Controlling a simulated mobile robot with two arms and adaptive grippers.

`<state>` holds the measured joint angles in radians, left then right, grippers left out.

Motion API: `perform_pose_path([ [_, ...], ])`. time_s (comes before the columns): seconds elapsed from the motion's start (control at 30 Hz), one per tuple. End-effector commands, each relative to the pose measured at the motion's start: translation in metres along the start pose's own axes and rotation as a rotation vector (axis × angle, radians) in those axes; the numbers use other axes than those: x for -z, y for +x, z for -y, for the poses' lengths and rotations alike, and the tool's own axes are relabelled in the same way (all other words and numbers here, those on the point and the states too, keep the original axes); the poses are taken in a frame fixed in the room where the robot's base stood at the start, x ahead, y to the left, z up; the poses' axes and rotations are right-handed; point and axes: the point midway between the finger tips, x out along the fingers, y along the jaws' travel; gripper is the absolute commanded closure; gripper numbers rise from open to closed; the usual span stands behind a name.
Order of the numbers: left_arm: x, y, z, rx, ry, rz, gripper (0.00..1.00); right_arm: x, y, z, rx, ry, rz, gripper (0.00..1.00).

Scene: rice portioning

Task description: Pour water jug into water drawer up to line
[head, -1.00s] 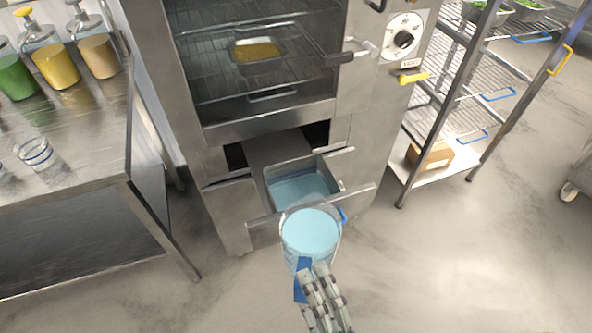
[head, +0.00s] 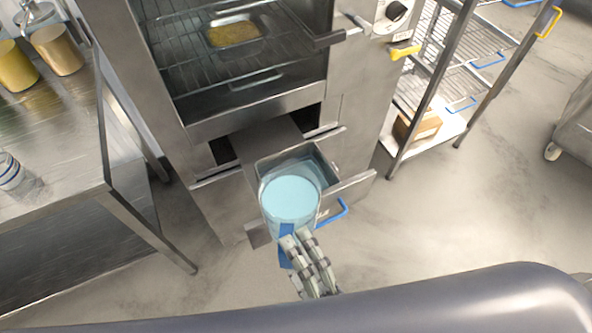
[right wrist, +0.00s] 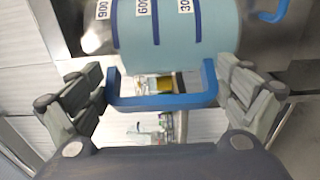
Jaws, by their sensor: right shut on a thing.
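The clear water jug (head: 291,202) holds pale blue water and looks about upright in the head view; a slight tilt I cannot judge. My right gripper (head: 298,240) is shut on its blue handle (head: 286,246). In the right wrist view the jug (right wrist: 178,30) shows marks 300, 600 and 900, and the gripper's fingers (right wrist: 165,100) are at both sides of the handle. The open water drawer (head: 345,184) lies behind and below the jug, which hides most of its inside, including the water level and any line. My left gripper is out of view.
The steel oven (head: 262,110) stands above the drawer, with a pan of yellow food (head: 234,36) on a rack. A steel table (head: 70,150) stands at left with containers and a glass (head: 12,174). A wire shelf (head: 440,90) stands at right.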

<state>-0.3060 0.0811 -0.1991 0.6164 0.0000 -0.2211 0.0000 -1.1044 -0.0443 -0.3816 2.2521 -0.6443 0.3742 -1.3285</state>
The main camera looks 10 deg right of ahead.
Motion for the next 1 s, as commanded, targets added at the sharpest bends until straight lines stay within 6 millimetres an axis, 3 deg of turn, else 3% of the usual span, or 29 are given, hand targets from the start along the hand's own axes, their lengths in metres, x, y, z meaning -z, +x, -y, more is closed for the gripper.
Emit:
perform_pose_path([
  [0.27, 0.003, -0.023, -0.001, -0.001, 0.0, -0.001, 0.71, -0.002, 0.004, -0.016, 0.042, 0.036, -0.002, 0.73],
  [0.73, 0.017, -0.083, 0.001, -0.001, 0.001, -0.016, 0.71, -0.009, 0.016, -0.034, 0.234, 0.165, -0.002, 0.73],
  [1.0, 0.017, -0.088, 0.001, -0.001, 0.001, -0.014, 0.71, -0.011, 0.018, -0.03, 0.273, 0.192, -0.001, 0.73],
])
